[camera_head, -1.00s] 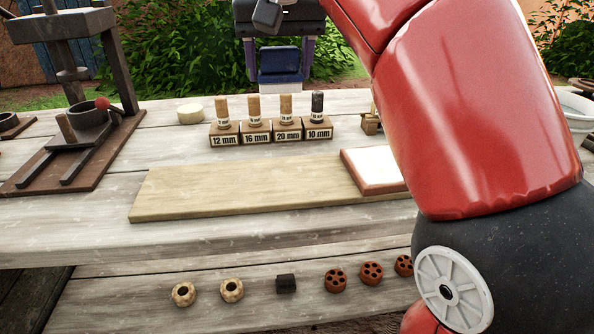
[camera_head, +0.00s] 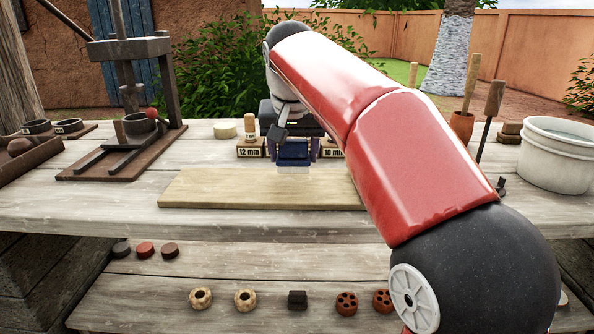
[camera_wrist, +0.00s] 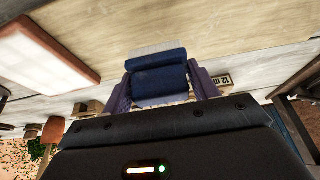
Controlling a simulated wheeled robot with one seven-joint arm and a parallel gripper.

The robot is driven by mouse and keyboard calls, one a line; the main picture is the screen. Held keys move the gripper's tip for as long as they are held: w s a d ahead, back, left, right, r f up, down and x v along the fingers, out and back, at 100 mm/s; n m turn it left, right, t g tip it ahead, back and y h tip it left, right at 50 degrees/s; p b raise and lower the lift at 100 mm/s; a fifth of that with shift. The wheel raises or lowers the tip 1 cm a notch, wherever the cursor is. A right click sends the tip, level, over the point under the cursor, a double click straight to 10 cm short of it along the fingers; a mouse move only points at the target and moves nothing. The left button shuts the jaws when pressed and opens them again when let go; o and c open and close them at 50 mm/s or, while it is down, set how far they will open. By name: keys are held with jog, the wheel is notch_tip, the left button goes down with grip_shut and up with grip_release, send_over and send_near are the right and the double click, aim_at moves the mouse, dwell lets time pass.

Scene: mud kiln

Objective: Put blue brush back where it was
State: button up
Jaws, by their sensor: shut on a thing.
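My gripper (camera_head: 294,160) is shut on the blue brush (camera_head: 293,150), with one purple finger on each side. The brush's pale bristles point down toward the wooden board (camera_head: 230,187) in the head view. I cannot tell the gap between bristles and board. The gripper hides part of the labelled block row from the head camera.
The 12 mm block (camera_head: 251,148) and 10 mm block (camera_head: 337,153) stand just behind the board. A red-edged white slab (camera_wrist: 45,45) shows in the wrist view. A dark press (camera_head: 130,130) stands left; a white bucket (camera_head: 560,150) stands right. The board's left part is bare.

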jog(key=shift+f+b, duration=0.75)
jog(key=shift+f, duration=0.55)
jog(key=shift+f, duration=0.2)
jog(key=o, duration=0.9)
jog(key=shift+s+r, duration=0.1)
jog(key=shift+r, duration=0.5)
jog(key=p+v, duration=0.3)
jog(key=v, duration=0.8)
jog(key=shift+r, duration=0.1)
